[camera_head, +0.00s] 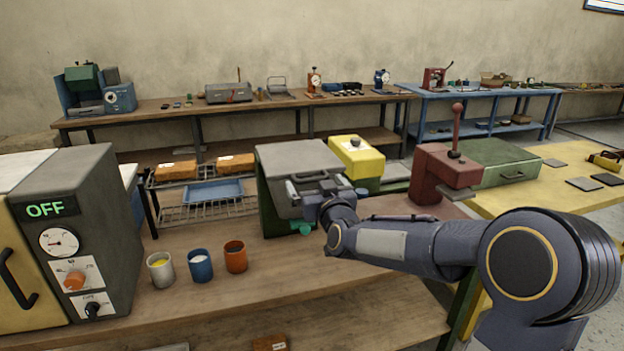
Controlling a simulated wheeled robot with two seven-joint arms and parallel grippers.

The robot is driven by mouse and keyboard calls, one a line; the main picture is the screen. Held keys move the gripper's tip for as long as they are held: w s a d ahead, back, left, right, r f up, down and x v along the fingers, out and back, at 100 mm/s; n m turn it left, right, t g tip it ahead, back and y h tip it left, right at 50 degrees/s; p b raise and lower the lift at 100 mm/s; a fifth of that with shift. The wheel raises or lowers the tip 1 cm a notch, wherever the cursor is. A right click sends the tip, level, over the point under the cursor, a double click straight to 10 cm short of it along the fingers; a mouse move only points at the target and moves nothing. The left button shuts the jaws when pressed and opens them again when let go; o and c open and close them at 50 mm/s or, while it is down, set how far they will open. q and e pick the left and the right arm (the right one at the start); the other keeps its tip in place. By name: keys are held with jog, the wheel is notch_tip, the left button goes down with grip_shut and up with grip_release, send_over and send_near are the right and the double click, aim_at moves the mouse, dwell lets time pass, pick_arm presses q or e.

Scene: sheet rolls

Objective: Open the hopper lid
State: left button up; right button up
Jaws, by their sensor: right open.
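The hopper machine (272,213) stands on the wooden bench at the centre, with a green body. Its grey lid (298,155) lies over the top and looks down, with a dark handle along its front edge. My right gripper (293,197) is open at the machine's front, just below the lid's front edge. Whether a finger touches the lid or handle I cannot tell, since the gripper covers part of the front. My left gripper is out of view.
A grey control box (95,215) reading OFF stands at the left. White (161,273), blue (201,268) and orange (236,258) cups stand between it and the hopper. A yellow machine (357,160) and a red lever press (440,178) stand to the right. The bench front (230,290) is clear.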

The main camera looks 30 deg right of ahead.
aim_at(313, 181)
jog(key=shift+x, duration=1.65)
jog(key=shift+c, duration=0.3)
